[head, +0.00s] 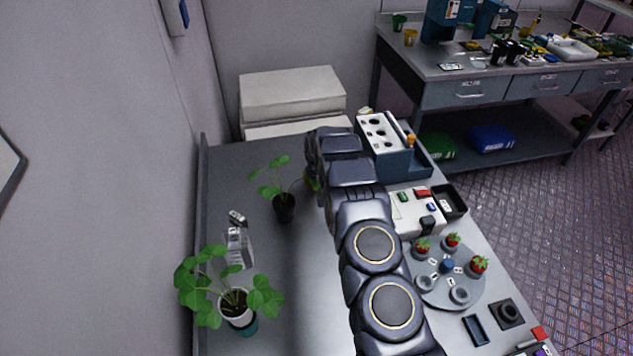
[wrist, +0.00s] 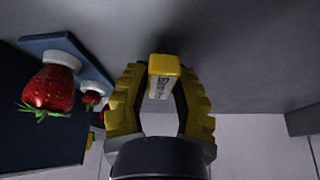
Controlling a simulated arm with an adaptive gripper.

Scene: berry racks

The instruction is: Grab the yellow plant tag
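The yellow plant tag (wrist: 163,65) is a small block-like piece with a pale printed label, seen in the middle of the wrist view. My gripper (wrist: 157,84) has yellow ridged fingers, one on each side of the tag. The fingers stand apart, with a dark gap visible at least on the left of the tag, so they do not look closed on it. I cannot make out the tag in the head view.
In the wrist view a strawberry (wrist: 50,88) on a white holder is at the left, beside a blue-grey rack. The head view shows a potted seedling (head: 284,205), a larger plant (head: 236,300), a holed rack (head: 385,135) and a round strawberry tray (head: 450,290).

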